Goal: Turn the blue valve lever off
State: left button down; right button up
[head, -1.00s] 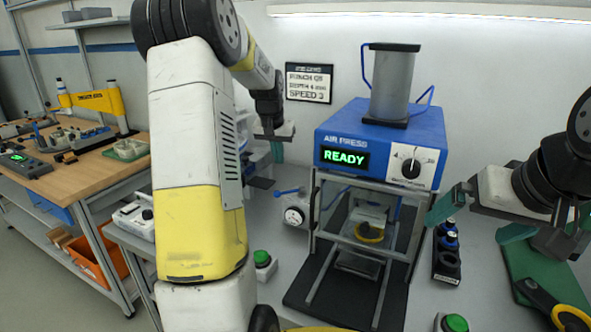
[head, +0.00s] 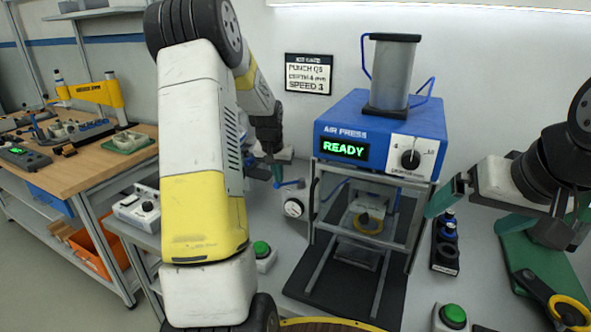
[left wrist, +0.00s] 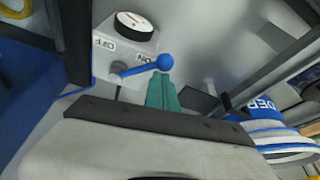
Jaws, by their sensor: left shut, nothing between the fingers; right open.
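The blue valve lever (head: 291,184) sits on a small grey valve box with a round gauge, left of the air press. In the left wrist view the lever (left wrist: 143,69) points with its ball end toward the ON label; the OFF label is on the other side of the pivot. My left gripper (head: 277,173) is shut and empty, its teal fingertips right beside the ball. In the left wrist view the fingertips (left wrist: 162,92) appear just below the ball; I cannot tell whether they touch. My right gripper (head: 474,214) is open and empty, right of the press.
The blue air press (head: 335,127) shows READY and stands close right of the valve. A green button (head: 262,249) is in front of the valve. A black holder (head: 445,250) with blue-topped items stands right of the press. A wooden workbench (head: 85,172) is at the left.

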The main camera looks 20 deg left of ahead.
pick_arm(q)
jog(key=shift+s+d+n, duration=0.25)
jog(key=shift+s+n, duration=0.15)
jog(key=shift+n, duration=0.2)
jog(key=s+d+n+y, duration=0.1)
jog(key=s+d+n, duration=0.1)
jog(key=d, duration=0.3)
jog(key=shift+s+d, duration=0.4)
jog(key=shift+s, duration=0.35)
dwell(0.3)
jog(key=shift+d, duration=0.15)
dwell(0.5)
